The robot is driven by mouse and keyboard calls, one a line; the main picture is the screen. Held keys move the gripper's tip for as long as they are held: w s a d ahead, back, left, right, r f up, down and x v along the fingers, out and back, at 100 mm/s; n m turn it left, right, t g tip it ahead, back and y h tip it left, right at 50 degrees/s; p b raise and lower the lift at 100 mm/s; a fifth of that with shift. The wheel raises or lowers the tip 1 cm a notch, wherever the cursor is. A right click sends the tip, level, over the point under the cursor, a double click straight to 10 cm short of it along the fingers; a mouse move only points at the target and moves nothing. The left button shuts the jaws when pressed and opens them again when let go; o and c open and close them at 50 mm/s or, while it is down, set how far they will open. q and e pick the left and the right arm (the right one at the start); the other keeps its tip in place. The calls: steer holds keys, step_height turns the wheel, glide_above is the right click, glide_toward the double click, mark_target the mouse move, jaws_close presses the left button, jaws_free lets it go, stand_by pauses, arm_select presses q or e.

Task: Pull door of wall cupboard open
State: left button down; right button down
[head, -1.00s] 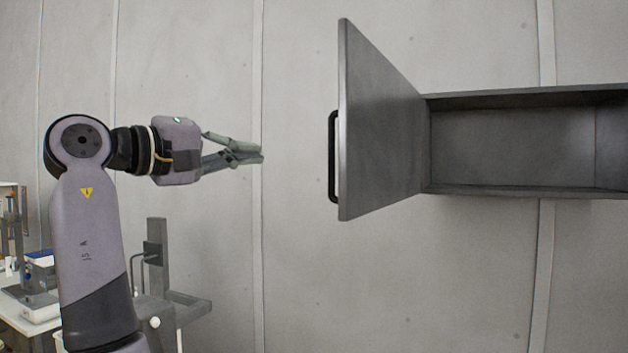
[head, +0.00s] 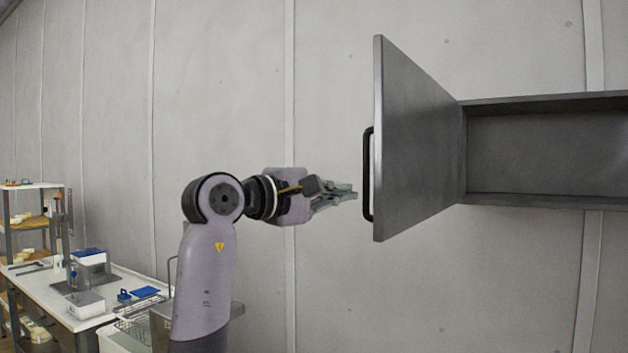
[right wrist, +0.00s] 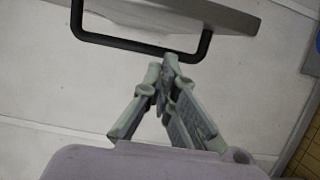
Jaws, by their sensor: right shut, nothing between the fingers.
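The wall cupboard (head: 545,150) is at the right of the head view. Its grey metal door (head: 415,140) stands swung wide open, and the inside I can see is empty. A black bar handle (head: 367,174) is on the door's outer face near its free edge. My right gripper (head: 354,191) is shut and empty, just left of the handle in the head view. In the right wrist view the closed fingertips (right wrist: 163,62) appear close to the handle (right wrist: 145,45); I cannot tell whether they touch it. My left gripper is not in view.
A white workbench (head: 100,300) with a metal stand, white tubs and blue items is at the lower left. A shelf rack (head: 30,215) stands behind it. The wall (head: 220,90) left of the door is bare.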

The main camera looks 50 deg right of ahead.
steer(key=s, duration=0.2)
steer(key=shift+s+a+p, duration=0.1)
steer(key=shift+s+p, duration=0.3)
steer(key=s+d+b, duration=0.1)
steer(key=s+b, duration=0.1)
steer(key=s, duration=1.1)
steer(key=shift+s, duration=0.35)
steer(key=shift+w+d, duration=0.15)
